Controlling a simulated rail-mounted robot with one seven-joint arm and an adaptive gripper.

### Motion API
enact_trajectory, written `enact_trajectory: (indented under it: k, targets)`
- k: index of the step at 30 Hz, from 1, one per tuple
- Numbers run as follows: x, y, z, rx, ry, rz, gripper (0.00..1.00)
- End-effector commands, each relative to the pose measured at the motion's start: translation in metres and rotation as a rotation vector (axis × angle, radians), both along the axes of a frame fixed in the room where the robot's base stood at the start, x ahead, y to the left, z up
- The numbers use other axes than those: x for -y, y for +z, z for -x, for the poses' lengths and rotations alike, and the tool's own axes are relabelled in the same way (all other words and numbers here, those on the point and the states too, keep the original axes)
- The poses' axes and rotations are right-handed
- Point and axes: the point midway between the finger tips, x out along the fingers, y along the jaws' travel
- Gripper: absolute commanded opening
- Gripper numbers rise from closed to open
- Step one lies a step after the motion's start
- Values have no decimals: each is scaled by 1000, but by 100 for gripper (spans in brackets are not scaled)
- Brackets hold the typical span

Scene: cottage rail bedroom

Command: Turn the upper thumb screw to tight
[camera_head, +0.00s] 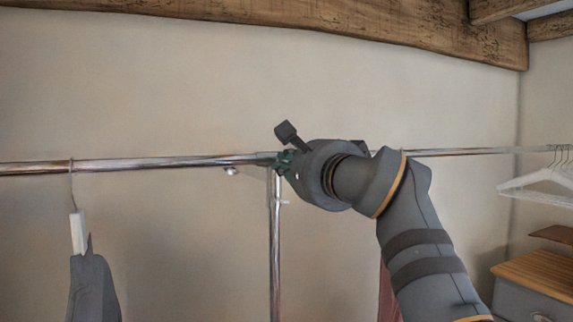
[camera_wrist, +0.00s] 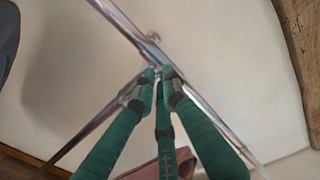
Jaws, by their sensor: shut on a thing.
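A chrome rail (camera_head: 130,165) runs across the wall and meets a chrome upright (camera_head: 275,250) at a joint. My gripper (camera_head: 283,163), with green fingers, is at this joint. In the wrist view the fingertips of my gripper (camera_wrist: 158,76) close together at the crossing of the chrome bars (camera_wrist: 125,25). They are shut on the upper thumb screw, which the fingers hide. Whether it is tight cannot be seen. A small pale fitting (camera_head: 284,202) sticks out of the upright below the fingers.
A small round bracket (camera_head: 230,171) sits behind the rail; it may be the round fitting in the wrist view (camera_wrist: 153,37). A grey garment (camera_head: 92,285) hangs at left. A reddish garment (camera_head: 387,295) hangs behind my arm. White hangers (camera_head: 540,186) and a wooden-topped dresser (camera_head: 540,270) are at right.

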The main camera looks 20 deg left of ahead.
Motion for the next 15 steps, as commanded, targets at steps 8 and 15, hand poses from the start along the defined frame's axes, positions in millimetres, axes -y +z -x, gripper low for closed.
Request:
enact_trajectory:
  k: [8,15]
  targets:
    - [0,0,0,-10,0,-10,0]
    - [0,0,0,-10,0,-10,12]
